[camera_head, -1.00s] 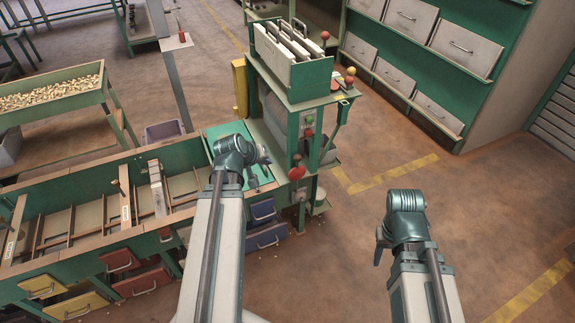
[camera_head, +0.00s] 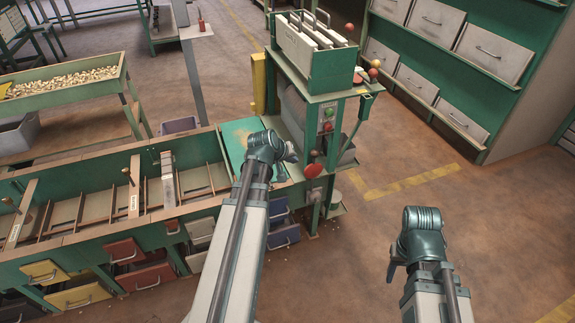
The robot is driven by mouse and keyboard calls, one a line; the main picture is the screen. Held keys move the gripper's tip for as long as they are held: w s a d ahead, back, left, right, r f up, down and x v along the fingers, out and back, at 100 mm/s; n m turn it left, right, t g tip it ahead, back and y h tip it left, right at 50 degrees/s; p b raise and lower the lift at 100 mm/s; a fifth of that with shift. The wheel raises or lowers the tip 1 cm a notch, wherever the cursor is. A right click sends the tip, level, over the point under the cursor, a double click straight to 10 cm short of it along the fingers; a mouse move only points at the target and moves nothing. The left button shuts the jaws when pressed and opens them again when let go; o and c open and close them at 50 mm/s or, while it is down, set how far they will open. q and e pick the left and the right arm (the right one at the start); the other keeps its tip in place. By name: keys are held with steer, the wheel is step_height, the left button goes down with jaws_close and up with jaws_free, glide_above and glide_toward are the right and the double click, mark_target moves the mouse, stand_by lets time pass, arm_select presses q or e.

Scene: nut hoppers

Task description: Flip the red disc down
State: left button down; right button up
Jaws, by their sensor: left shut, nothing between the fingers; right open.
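The red disc (camera_head: 313,171) sits low on the front of the green machine (camera_head: 320,88), facing outward at a tilt. My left gripper (camera_head: 292,153) is shut and empty just left of the disc and a little above it. A small gap seems to show between them, though contact is hard to judge from this angle. My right gripper (camera_head: 391,268) is open and empty over the floor, well to the right of and below the disc.
A long green hopper bench (camera_head: 95,235) with slatted compartments and coloured drawers runs to the left. Red and green buttons (camera_head: 328,120) and ball-topped levers (camera_head: 374,64) are above the disc. A drawer cabinet (camera_head: 470,60) stands back right. The floor at right is clear.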

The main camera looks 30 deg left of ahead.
arm_select(q)
steer(key=shift+w+d+r+p, duration=0.15)
steer(key=shift+w+d+p, duration=0.2)
steer(key=shift+w+d, duration=0.4)
steer(key=shift+w+d+r+p, duration=0.1)
steer(key=shift+w+d+p, duration=0.2)
steer(key=shift+w+d, duration=0.45)
arm_select(e)
steer(key=shift+r, duration=0.2)
arm_select(q)
steer(key=shift+w+a, duration=0.1)
steer(key=shift+w, duration=0.1)
